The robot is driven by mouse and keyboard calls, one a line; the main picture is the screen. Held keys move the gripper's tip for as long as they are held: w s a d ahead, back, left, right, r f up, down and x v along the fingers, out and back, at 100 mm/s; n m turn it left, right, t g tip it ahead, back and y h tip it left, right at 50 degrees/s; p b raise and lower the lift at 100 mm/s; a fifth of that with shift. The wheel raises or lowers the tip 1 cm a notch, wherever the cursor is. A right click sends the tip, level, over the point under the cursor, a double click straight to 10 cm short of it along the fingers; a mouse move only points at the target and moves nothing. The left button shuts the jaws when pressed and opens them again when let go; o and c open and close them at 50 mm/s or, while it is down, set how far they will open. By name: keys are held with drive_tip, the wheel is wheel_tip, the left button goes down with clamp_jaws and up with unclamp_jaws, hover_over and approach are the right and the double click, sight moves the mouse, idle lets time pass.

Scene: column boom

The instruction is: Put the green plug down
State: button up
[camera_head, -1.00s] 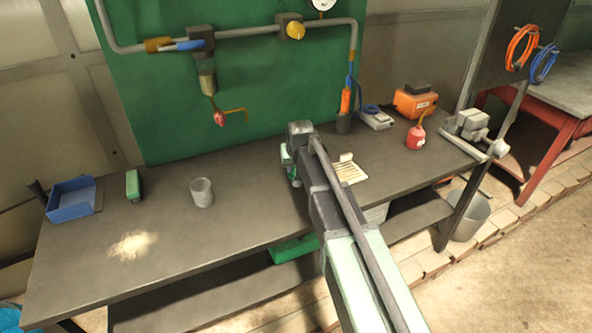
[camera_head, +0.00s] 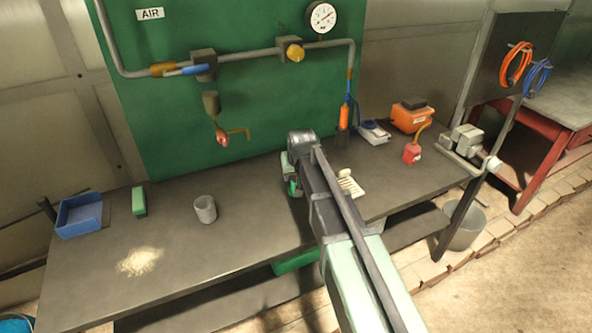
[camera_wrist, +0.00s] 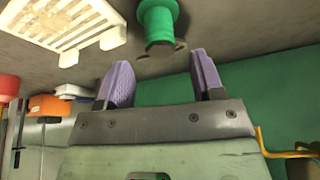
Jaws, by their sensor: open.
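The green plug (camera_wrist: 158,18) shows at the top of the wrist view, over the grey bench top. It is a round green piece with a wider rim and a dark part at its lower end in the picture. My gripper (camera_wrist: 160,78) is open, with its two purple fingers apart and nothing between them. The plug is clear of the fingertips, just beyond them. In the head view my arm covers much of that spot, and a small green patch (camera_head: 293,188) below my wrist may be the plug. I cannot tell exactly how it touches the bench.
A cream slotted tray (camera_wrist: 75,20) lies close beside the plug. The bench (camera_head: 150,220) also holds a grey cup (camera_head: 205,209), a blue bin (camera_head: 80,215), a green block (camera_head: 139,201), a red oil can (camera_head: 412,152) and an orange box (camera_head: 410,115). Pipes (camera_head: 240,57) run along the green back panel.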

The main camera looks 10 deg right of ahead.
drive_tip(key=p+v, duration=0.4)
drive_tip(key=v, duration=0.2)
drive_tip(key=s+a+f+g, duration=0.1)
drive_tip(key=s+g, duration=0.3)
drive_tip(key=s, duration=1.9)
drive_tip(key=shift+f+n+g+b, duration=0.15)
drive_tip(key=shift+n+g+b, duration=0.15)
drive_tip(key=shift+n+b, duration=0.1)
drive_tip(key=shift+a, duration=0.2)
